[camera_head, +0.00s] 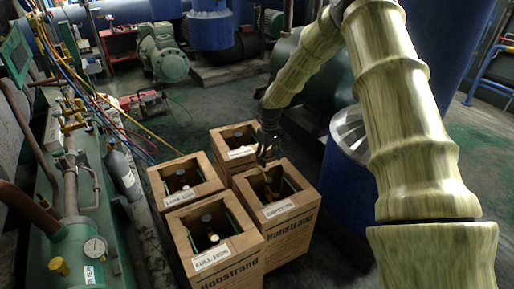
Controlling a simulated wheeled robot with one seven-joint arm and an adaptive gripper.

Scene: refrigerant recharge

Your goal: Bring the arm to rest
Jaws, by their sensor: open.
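My arm (414,140), with pale yellow-green segments, comes down from the top right and bends over to the crates. My gripper (268,156) is open at its end, pointing down above the front-right crate (287,229). A brass-coloured bottle top (268,186) shows just below the fingers inside that crate. The fingers look empty, but I cannot tell whether they clear the crate's rim or the bottle.
Other open crates stand close around: one marked FULL (216,262), one at left (183,201) and one behind (239,154). A green tank with a gauge (95,246) and hoses is at left. A blue cylinder (343,183) stands right of the crates.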

